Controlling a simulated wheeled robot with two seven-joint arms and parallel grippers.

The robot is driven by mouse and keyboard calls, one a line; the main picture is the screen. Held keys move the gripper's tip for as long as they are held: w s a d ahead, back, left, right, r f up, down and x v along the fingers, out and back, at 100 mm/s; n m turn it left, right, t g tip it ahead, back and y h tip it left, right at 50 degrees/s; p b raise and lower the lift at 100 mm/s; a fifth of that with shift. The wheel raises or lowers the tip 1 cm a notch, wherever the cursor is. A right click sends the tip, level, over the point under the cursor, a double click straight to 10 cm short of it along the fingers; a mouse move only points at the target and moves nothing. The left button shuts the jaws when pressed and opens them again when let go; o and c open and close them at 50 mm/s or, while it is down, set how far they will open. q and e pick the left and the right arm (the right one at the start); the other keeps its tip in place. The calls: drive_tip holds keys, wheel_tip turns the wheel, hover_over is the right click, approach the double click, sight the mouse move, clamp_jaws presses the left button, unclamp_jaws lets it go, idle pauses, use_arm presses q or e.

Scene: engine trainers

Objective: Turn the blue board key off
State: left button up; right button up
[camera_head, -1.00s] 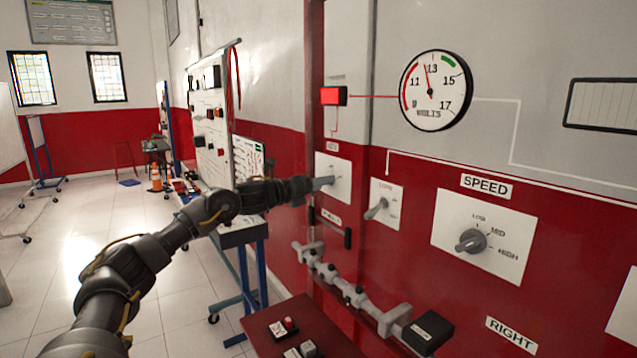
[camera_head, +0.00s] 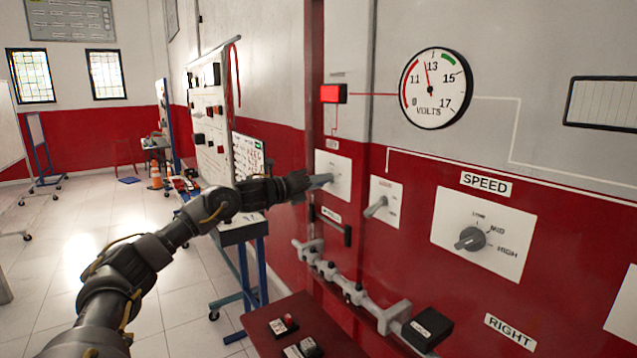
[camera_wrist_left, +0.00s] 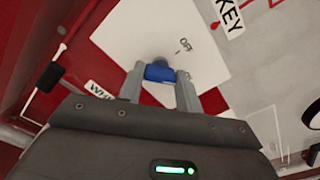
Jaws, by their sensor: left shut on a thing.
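The blue board key (camera_wrist_left: 160,72) shows in the left wrist view, sticking out of a white plate (camera_wrist_left: 208,62) on the red board. My left gripper (camera_wrist_left: 160,76) has one finger on each side of the key and is shut on it. In the head view, my left gripper (camera_head: 320,181) reaches the white key plate (camera_head: 338,174); the key itself is hidden there by the fingers. My right gripper is not in view.
A lever switch (camera_head: 376,206) sits just right of the key plate, with a speed knob (camera_head: 471,239) farther right. A black handle (camera_head: 334,228) and a grey rod assembly (camera_head: 350,288) stick out below. A red indicator (camera_head: 333,94) and a volts gauge (camera_head: 435,88) are above.

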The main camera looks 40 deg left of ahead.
use_arm(q)
drive_tip(key=n+p, duration=0.2)
drive_tip(key=n, duration=0.8)
drive_tip(key=shift+n, duration=0.3)
idle(0.4)
drive_tip(key=o, duration=0.9)
drive_tip(key=shift+o, duration=0.4)
drive_tip(key=shift+s, duration=0.1)
